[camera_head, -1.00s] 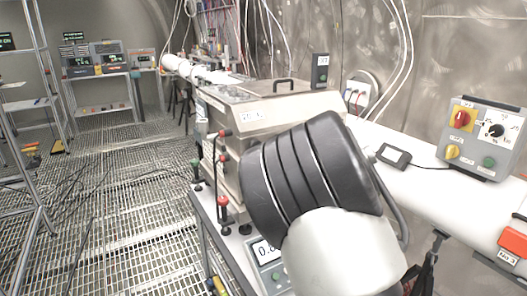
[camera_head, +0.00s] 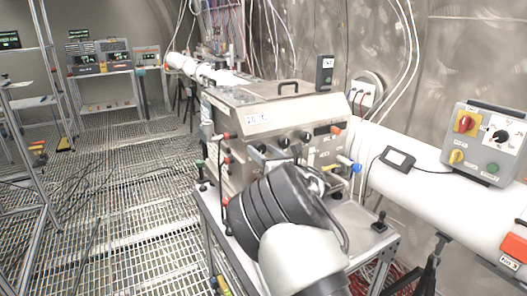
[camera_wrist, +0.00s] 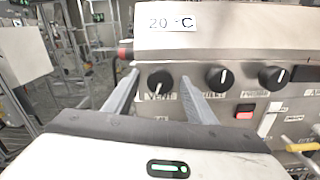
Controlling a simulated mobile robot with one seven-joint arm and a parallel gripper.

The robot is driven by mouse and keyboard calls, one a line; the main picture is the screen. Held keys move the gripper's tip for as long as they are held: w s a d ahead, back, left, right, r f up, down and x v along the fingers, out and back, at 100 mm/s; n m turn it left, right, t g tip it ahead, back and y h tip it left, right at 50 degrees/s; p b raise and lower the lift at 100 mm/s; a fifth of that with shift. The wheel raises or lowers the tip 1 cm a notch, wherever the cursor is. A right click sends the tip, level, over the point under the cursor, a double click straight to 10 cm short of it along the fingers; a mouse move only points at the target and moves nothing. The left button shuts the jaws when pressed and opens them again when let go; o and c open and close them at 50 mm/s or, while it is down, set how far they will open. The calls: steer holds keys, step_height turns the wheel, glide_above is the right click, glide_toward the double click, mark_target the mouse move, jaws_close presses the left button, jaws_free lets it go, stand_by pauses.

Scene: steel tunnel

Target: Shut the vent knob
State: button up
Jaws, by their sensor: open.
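The vent knob (camera_wrist: 160,82) is a round black knob with a white pointer line, on the steel front panel of a box. The label "VENT" sits just below it. Its line points down and slightly left. My gripper (camera_wrist: 160,76) is open, with one grey finger at each side of the knob. I see a gap on both sides, and no clear contact. In the head view, my arm and wrist stand in front of the steel box (camera_head: 290,110), and I cannot clearly make out the vent knob or fingertips there.
Two similar black knobs, a middle one (camera_wrist: 219,79) and a right one (camera_wrist: 273,78), sit right of the vent knob. A red-lit switch (camera_wrist: 244,111) and a yellow-handled lever (camera_wrist: 302,147) are lower right. A grey control box (camera_head: 484,143) stands on the white pipe at right.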

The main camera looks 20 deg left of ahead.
steer(key=c, duration=1)
steer(key=shift+c, duration=0.2)
